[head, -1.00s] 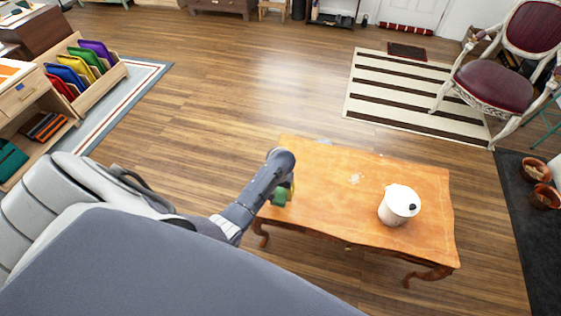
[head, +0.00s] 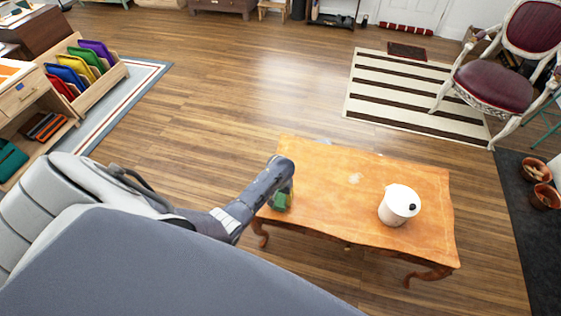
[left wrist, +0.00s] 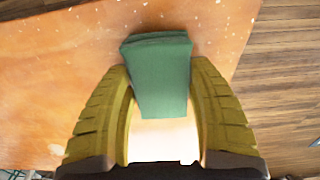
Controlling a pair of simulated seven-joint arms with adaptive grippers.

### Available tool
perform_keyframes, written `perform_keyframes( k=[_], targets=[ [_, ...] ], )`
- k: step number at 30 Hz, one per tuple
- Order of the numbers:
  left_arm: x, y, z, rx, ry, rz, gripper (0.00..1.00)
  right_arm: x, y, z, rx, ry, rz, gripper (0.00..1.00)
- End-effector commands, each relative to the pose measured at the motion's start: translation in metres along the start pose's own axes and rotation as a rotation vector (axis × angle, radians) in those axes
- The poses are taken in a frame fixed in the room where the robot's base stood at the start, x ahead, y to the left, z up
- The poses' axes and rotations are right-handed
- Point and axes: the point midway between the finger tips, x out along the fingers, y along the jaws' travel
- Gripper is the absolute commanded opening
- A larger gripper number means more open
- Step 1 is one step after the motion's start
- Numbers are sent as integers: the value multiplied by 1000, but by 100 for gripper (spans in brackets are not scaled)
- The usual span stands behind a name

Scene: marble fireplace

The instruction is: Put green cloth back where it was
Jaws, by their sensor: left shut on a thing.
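The green cloth (left wrist: 160,75) is a folded dark-green piece in the left wrist view, between the two yellow fingers of my left gripper (left wrist: 160,95). The gripper is shut on it, with a finger against each side. In the head view the cloth (head: 281,201) shows as a small green patch at the left end of the orange wooden table (head: 330,190), partly hidden by my left gripper (head: 284,190). I cannot tell whether the cloth touches the table top. My right gripper is not in view.
A white lidded pot (head: 398,206) stands on the table's right part. A wooden rack (head: 95,75) with colored folders and a shelf (head: 30,120) with folded cloths stand at the left. A striped rug (head: 410,95) and red chair (head: 500,75) lie beyond the table. Wooden floor between is clear.

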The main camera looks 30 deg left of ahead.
Motion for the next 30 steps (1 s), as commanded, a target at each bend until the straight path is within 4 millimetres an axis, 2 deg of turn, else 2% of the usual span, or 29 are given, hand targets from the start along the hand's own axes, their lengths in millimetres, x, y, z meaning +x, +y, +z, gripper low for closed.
perform_keyframes(
  k=[2, 3, 8, 20, 26, 30],
  targets=[
    [2, 0, 0, 0, -1, -1, 29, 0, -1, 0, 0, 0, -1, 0],
    [2, 0, 0, 0, -1, -1, 62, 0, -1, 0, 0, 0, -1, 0],
    [2, 0, 0, 0, -1, 0, 78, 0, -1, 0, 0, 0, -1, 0],
    [-5, 1, 0, 1, 1, 1, 78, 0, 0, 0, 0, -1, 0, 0],
    [-30, 1, 0, 1, 2, 2, 78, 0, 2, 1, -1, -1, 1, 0],
    [-54, 1, 0, 0, 4, 2, 78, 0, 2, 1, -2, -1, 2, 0]
  ],
)
